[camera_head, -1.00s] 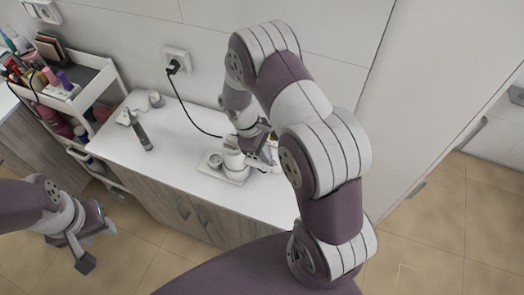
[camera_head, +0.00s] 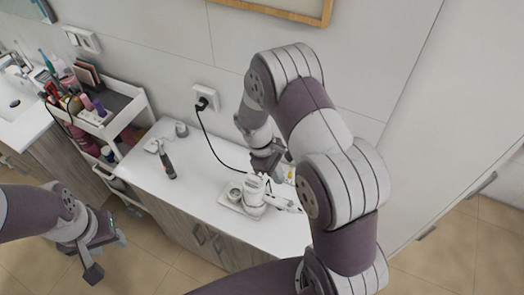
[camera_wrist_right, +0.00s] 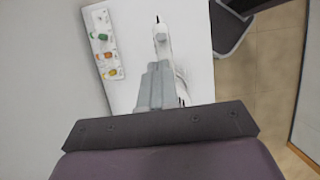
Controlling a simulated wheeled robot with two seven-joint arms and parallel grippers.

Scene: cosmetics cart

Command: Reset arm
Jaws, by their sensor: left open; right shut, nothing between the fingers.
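My right arm reaches over the white counter (camera_head: 205,190), and its gripper (camera_head: 272,163) is just behind and above a white appliance (camera_head: 254,188). In the right wrist view the fingers (camera_wrist_right: 155,85) are together and empty, with a white part of the appliance (camera_wrist_right: 162,42) beyond the tips. I cannot tell whether they touch it. My left gripper (camera_head: 92,258) is open and empty at the lower left, hanging over the floor in front of the counter.
A small cup (camera_head: 234,192) stands beside the appliance on a white tray (camera_head: 232,206). A cable runs from a wall socket (camera_head: 206,97). A loaded cart (camera_head: 127,116) stands left. A rack of colored items (camera_wrist_right: 103,42) shows in the wrist view.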

